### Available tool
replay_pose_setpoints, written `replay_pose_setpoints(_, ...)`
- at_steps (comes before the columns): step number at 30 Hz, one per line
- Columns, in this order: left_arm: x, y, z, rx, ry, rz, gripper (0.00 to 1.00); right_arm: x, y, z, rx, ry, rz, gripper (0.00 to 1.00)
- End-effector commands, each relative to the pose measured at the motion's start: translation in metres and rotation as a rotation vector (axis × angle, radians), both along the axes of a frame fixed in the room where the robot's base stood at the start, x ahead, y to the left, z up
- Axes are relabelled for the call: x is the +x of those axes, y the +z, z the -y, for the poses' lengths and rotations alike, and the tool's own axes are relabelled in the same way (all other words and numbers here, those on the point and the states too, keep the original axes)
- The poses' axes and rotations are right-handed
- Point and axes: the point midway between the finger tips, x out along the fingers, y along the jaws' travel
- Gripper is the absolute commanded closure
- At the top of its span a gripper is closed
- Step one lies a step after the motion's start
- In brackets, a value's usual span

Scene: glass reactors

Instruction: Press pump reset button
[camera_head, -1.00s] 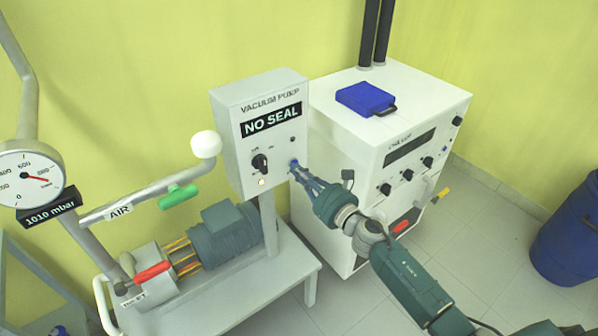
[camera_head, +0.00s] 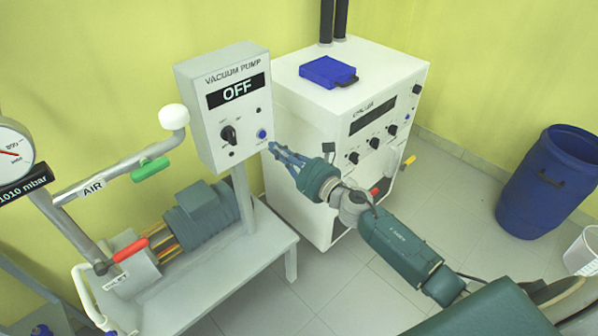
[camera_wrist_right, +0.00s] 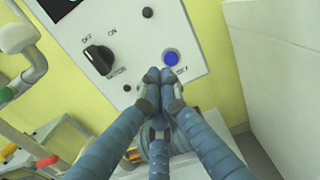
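The vacuum pump control box (camera_head: 222,103) stands on a post, and its display reads OFF. A blue round button (camera_head: 262,134) sits at the lower right of its front. My left gripper is out of view.
A white chiller cabinet (camera_head: 345,115) with a blue box (camera_head: 328,72) on top stands right of the pump box. The pump motor (camera_head: 203,212) is on the bench below. An AIR pipe with a green handle (camera_head: 150,169) is at left. A blue barrel (camera_head: 546,180) is far right.

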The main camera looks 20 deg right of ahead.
Motion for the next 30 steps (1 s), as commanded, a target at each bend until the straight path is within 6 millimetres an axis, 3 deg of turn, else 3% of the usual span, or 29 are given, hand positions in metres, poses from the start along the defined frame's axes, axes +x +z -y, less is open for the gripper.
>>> replay_pose_setpoints(5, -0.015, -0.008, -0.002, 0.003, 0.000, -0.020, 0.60, -0.031, -0.003, 0.012, -0.003, 0.000, -0.002, 1.00)
replay_pose_setpoints(13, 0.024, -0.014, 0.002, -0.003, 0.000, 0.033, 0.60, -0.069, -0.004, 0.026, -0.001, -0.002, -0.003, 1.00)
replay_pose_setpoints(30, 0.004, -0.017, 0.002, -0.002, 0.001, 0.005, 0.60, -0.077, -0.001, 0.029, 0.000, -0.001, -0.002, 1.00)
